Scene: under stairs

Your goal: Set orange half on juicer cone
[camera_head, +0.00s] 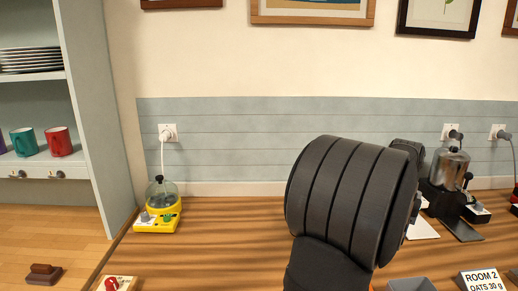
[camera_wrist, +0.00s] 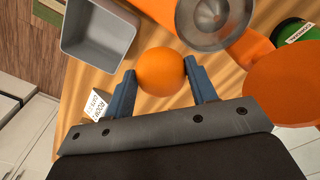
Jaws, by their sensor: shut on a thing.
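In the wrist view the orange half (camera_wrist: 160,72) sits between the two blue fingers of my gripper (camera_wrist: 160,80), which is shut on it. Its rounded orange skin faces the camera; its cut face is hidden. Just beyond it, up and to the right, is a round metal dish with a raised middle (camera_wrist: 214,22), which looks like the juicer cone, on an orange body. The orange half is beside the dish in the picture; I cannot tell the height gap. In the head view my dark arm hides the gripper, the orange half and the juicer.
A grey bin (camera_wrist: 98,32) stands left of the orange half, and a white label card (camera_wrist: 88,107) is near the left finger. An orange round thing (camera_wrist: 284,85) and a green labelled thing (camera_wrist: 296,32) are at right. A yellow appliance (camera_head: 158,207) stands far left.

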